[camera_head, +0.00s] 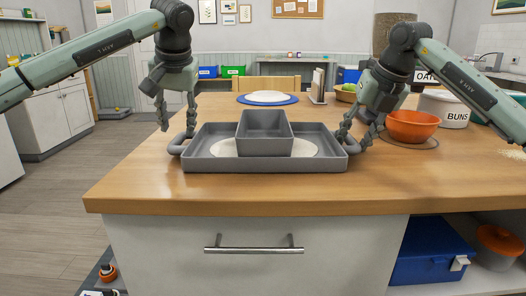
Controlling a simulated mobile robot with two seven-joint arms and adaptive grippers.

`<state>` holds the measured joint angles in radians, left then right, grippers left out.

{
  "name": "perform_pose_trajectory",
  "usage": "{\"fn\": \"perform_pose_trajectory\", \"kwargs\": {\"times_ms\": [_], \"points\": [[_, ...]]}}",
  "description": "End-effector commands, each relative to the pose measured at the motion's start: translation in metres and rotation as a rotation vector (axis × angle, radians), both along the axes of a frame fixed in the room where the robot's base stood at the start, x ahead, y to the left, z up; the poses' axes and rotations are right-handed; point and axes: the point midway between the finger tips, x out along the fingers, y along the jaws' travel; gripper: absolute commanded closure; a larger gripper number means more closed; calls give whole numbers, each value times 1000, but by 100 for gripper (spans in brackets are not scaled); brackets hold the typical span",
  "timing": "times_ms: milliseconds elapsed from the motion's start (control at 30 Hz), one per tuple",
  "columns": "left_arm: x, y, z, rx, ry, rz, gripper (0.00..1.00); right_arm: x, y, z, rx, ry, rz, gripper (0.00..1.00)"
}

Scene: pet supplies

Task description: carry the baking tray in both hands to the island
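The grey baking tray (265,165) rests flat on a wooden-topped counter (240,200) near its front edge. It has a loop handle at each end and holds a grey rectangular loaf tin (265,146) and a flat pale round disc (224,148). My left gripper (176,122) points down over the left handle (180,144), its fingers spread, with a fingertip close to the handle. My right gripper (357,134) is at the right handle (350,144), tilted, its fingers apart on either side of it. Contact with the handles cannot be made out.
An orange bowl (412,126) on a round mat stands close to my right gripper. A white BUNS canister (446,108) is behind it. A blue-rimmed plate (268,98) lies at the back, near a chair. Floor is clear at left, beside white cabinets (59,118).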

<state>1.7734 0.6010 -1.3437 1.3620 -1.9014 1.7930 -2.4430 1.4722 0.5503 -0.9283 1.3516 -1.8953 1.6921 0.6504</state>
Motion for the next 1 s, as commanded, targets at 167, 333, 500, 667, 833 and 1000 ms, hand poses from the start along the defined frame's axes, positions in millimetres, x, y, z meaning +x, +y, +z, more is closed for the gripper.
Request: {"fn": "perform_pose_trajectory", "kwargs": {"times_ms": [167,333,500,667,833,1000], "points": [[-15,-9,38,0,-3,-3,61,0,0,0,0,0,0,61],[-26,-14,63,0,-1,-1,61,0,0,0,0,0,0,61],[-31,-17,75,0,0,-1,61,0,0,1,0,0,0,61],[-32,-17,76,1,1,0,61,-6,-4,16,-1,-3,-1,61],[-31,-17,76,1,1,0,61,-19,-11,48,0,-6,-1,61],[-31,-17,76,1,1,0,61,-32,-18,80,1,-4,0,61]]}}
